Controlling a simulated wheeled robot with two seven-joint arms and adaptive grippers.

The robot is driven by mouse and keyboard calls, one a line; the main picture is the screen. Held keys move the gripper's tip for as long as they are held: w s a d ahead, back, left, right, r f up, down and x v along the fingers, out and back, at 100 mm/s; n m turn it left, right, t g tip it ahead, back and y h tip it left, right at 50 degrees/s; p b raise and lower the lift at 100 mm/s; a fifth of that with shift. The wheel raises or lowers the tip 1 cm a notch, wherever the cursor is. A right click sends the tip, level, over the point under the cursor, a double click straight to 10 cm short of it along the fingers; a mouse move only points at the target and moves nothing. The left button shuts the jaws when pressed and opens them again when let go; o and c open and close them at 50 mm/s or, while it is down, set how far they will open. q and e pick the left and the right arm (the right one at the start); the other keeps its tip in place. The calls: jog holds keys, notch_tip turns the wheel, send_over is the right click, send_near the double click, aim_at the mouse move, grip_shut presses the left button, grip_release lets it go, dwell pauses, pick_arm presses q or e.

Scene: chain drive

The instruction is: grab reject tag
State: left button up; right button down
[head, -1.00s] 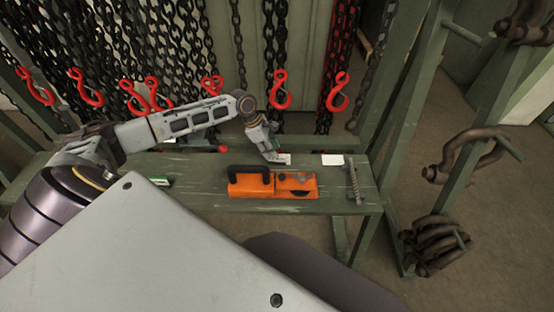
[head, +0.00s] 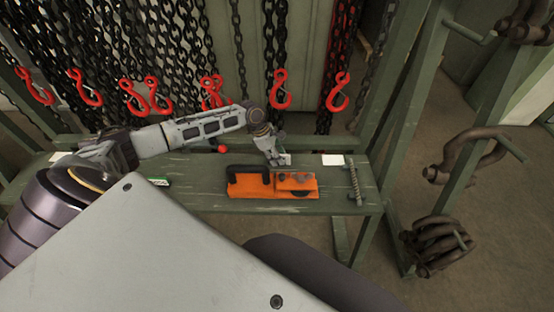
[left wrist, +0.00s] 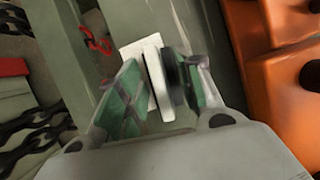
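My left gripper (head: 277,160) is low over the bench, just behind the orange block. In the left wrist view the gripper (left wrist: 160,98) has its green-padded fingers apart, so it looks open. Another white card (head: 333,160) lies to the right. No writing is legible on either card. My right gripper is not in view.
The orange block (head: 272,183) with a black handle stands right in front of the gripper on the green bench (head: 215,203). A threaded rod (head: 355,182) lies at the right end. A green-and-white tag (head: 159,182) lies left. Chains with red hooks (head: 280,90) hang behind.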

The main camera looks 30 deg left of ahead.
pick_arm(q)
jog(key=c, duration=0.7)
grip_shut()
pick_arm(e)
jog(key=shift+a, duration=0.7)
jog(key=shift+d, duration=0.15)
pick_arm(q)
jog(key=shift+r, duration=0.5)
notch_tip(320, 180, up, 8)
jog(key=shift+f+p, duration=0.1)
jog(key=shift+p, duration=0.35)
jog(key=shift+r, duration=0.6)
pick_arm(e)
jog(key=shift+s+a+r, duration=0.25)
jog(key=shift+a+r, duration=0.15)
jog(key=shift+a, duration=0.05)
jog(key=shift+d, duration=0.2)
